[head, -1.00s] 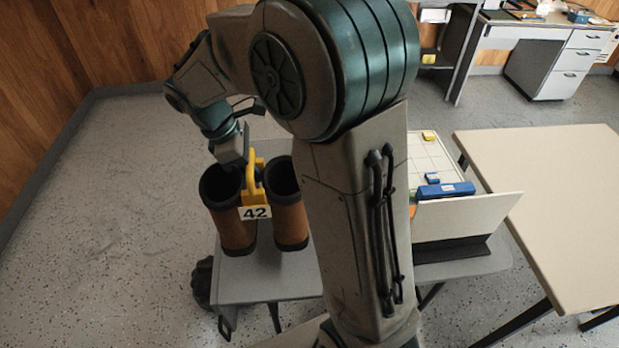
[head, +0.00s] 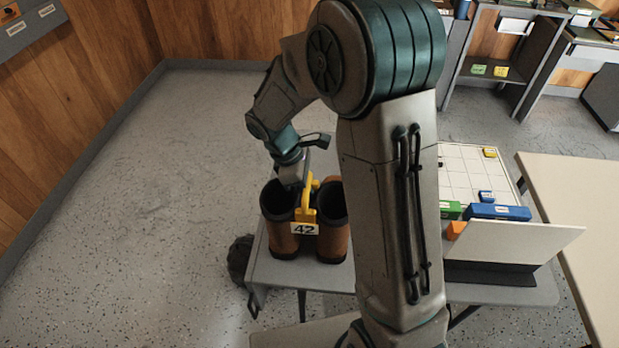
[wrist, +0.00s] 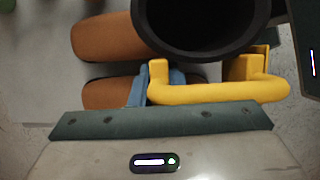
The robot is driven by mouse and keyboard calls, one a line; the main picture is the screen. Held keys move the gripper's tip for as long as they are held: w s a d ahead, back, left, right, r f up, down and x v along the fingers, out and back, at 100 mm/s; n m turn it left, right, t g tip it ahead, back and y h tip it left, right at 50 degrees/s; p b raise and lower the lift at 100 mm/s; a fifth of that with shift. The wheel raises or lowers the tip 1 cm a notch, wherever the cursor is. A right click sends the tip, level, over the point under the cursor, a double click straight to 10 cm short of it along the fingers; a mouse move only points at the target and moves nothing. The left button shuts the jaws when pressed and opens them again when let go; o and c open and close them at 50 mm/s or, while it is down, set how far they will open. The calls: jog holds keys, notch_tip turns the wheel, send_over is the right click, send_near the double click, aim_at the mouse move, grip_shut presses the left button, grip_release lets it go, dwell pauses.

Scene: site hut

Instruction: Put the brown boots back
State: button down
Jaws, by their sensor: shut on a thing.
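The brown boots stand side by side and upright in the head view, a left boot (head: 280,222) and a right boot (head: 333,242), with dark open tops. A yellow clip with a handle (head: 309,205) and a white tag reading 42 (head: 304,229) sits between them. My gripper (head: 298,186) is shut on the yellow handle from above.
A white gridded board (head: 465,168) with blue (head: 500,212) and green (head: 450,209) blocks lies to the right, behind a white panel (head: 515,247). A beige table (head: 575,205) stands further right. Speckled floor (head: 170,190) is open on the left, up to the wood wall.

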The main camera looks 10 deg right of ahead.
jog(key=c, duration=1.4)
grip_release()
